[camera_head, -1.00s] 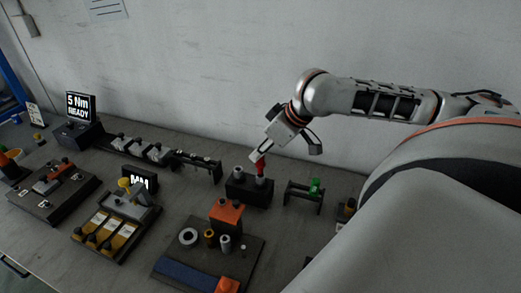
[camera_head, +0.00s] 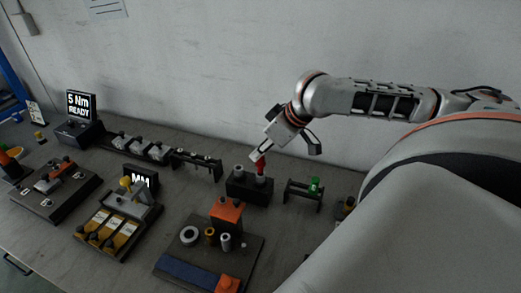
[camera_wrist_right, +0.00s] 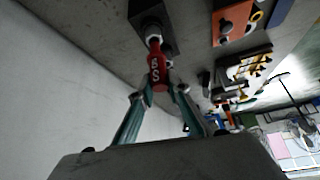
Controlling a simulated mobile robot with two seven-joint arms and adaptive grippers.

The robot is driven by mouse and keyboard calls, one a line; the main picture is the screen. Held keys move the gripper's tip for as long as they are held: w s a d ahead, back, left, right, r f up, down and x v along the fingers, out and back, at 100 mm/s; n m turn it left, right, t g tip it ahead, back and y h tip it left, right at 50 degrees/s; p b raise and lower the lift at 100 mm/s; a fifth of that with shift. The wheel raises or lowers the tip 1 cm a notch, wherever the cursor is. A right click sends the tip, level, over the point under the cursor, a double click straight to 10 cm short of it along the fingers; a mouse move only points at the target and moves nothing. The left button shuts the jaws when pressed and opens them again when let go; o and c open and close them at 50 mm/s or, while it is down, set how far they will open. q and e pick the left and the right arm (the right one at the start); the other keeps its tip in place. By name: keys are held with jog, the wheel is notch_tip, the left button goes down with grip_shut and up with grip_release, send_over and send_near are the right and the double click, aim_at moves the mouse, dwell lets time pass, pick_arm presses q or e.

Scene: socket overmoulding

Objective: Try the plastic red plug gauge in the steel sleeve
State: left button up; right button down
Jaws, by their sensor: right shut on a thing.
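My right gripper (camera_head: 259,151) is shut on the red plug gauge (camera_head: 261,164), which stands roughly upright over the right part of a black block (camera_head: 249,194). In the right wrist view, the red gauge (camera_wrist_right: 157,66) with white lettering is between the fingertips (camera_wrist_right: 160,86). Its far end meets a grey metal piece (camera_wrist_right: 153,38) at the block. I cannot tell whether this is the steel sleeve or the gauge's own tip, nor how deep anything sits. A grey cylinder (camera_head: 238,170) stands on the block's left part. My left gripper is not in view.
A small black stand with a green piece (camera_head: 315,184) is right of the block. In front, a dark tray (camera_head: 185,262) carries an orange block (camera_head: 227,212) and several rings and cylinders. A black rack (camera_head: 197,162) is to the left. The wall is close behind.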

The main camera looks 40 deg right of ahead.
aim_at(261, 160)
jog(key=shift+f, duration=1.8)
dwell(1.5)
jog(key=shift+r, duration=1)
dwell(0.6)
jog(key=shift+r, duration=0.35)
jog(key=shift+r, duration=0.55)
jog(key=shift+r, duration=2.5)
jog(key=shift+d, duration=0.1)
